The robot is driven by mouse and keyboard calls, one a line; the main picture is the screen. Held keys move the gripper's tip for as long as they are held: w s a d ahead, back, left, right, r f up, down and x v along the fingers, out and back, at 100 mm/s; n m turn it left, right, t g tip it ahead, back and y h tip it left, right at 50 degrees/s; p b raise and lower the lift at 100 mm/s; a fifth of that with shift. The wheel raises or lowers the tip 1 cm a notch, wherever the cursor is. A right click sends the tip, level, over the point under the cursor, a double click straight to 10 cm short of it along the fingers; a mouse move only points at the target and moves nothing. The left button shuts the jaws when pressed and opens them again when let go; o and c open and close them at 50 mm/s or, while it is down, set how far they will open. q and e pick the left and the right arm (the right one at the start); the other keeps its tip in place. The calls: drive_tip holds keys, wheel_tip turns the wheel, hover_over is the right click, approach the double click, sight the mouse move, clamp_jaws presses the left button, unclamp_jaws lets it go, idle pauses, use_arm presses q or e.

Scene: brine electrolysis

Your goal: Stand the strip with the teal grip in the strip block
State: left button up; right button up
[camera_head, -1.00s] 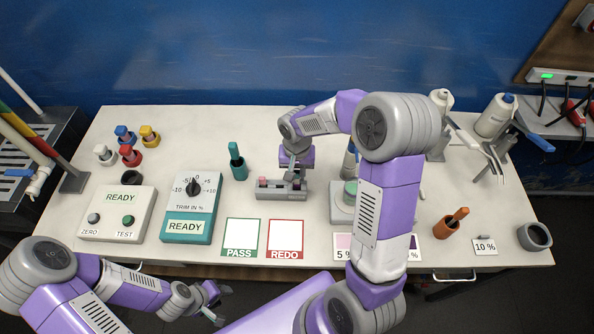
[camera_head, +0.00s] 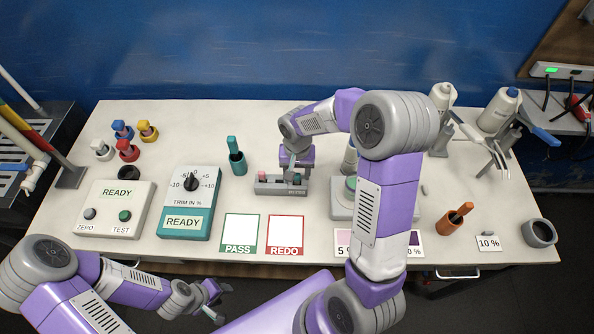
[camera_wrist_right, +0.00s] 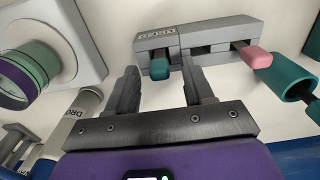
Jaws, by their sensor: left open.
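The grey strip block (camera_head: 267,189) stands near the middle of the table. The strip with the teal grip (camera_wrist_right: 160,68) stands in the block's slot beside the label that seems to read "USED", upside down in the right wrist view. Only its grip shows; the rest is hidden in the block. My right gripper (camera_wrist_right: 160,75) is open, its fingers apart on either side of the teal grip and not visibly touching it. In the head view this gripper (camera_head: 296,167) is just above the block. My left gripper (camera_head: 218,301) is open and empty off the table's front edge.
A pink grip (camera_wrist_right: 256,56) stands at the block's other end. A teal cup (camera_head: 238,164) with a teal stick is left of the block. A grey device (camera_head: 342,209) stands to its right. PASS (camera_head: 239,233) and REDO (camera_head: 286,234) cards lie in front.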

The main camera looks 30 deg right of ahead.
wheel_tip(320, 180, up, 8)
drive_tip(key=shift+f+p, duration=0.2)
drive_tip(key=shift+p, duration=0.25)
idle(0.6)
